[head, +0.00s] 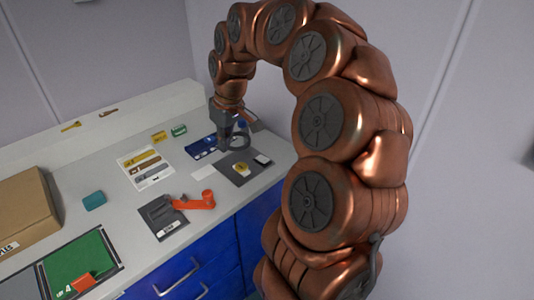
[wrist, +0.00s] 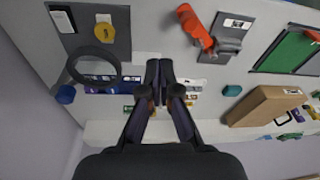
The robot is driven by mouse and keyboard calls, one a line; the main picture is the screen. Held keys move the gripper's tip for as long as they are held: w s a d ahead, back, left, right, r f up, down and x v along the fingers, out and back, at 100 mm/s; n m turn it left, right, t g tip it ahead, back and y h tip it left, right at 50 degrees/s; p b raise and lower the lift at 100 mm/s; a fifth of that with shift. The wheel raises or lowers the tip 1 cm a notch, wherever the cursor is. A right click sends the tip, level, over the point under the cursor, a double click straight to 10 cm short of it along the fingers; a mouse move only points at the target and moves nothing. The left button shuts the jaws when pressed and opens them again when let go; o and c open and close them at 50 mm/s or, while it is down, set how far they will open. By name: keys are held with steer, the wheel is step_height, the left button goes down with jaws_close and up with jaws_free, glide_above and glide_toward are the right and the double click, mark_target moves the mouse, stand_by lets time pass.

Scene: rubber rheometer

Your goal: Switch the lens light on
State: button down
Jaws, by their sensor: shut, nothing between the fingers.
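A dark ring-shaped lens (wrist: 93,65) shows left of my gripper in the wrist view, with a small blue part (wrist: 65,94) at its lower left. In the head view the dark ring (head: 241,140) stands above the counter close beside my gripper (head: 224,148), which partly covers it. In the wrist view my gripper (wrist: 160,68) points at the counter with its fingers together and nothing between them. The fingers appear apart from the ring. A light switch cannot be made out.
A blue rack (head: 201,148) lies beside my gripper. A dark grey mat (head: 234,172) with a yellow piece is in front. An orange-red handle device (head: 201,201), a teal block (head: 94,200), a cardboard box (head: 22,212) and a green mat (head: 82,262) lie farther left.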

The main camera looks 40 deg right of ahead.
steer(key=w+d+f+m, duration=0.1)
steer(key=w+d, duration=0.1)
steer(key=d, duration=0.7)
steer(key=h, duration=0.1)
glide_above(265, 160)
steer(key=s, duration=0.3)
steer(key=f, duration=0.2)
steer(key=shift+w+m+t, duration=0.2)
steer(key=shift+m+t, duration=0.1)
steer(key=shift+m, duration=0.1)
steer(key=p+x, duration=0.1)
steer(key=x, duration=0.3)
steer(key=p+x, duration=0.2)
steer(key=x, duration=0.2)
steer(key=s+p+x, duration=0.1)
steer(key=p+x, duration=0.1)
steer(key=x, duration=0.2)
steer(key=shift+a+f, duration=0.1)
steer(key=shift+x, duration=0.85)
steer(key=shift+s, duration=0.15)
steer(key=shift+f, duration=0.1)
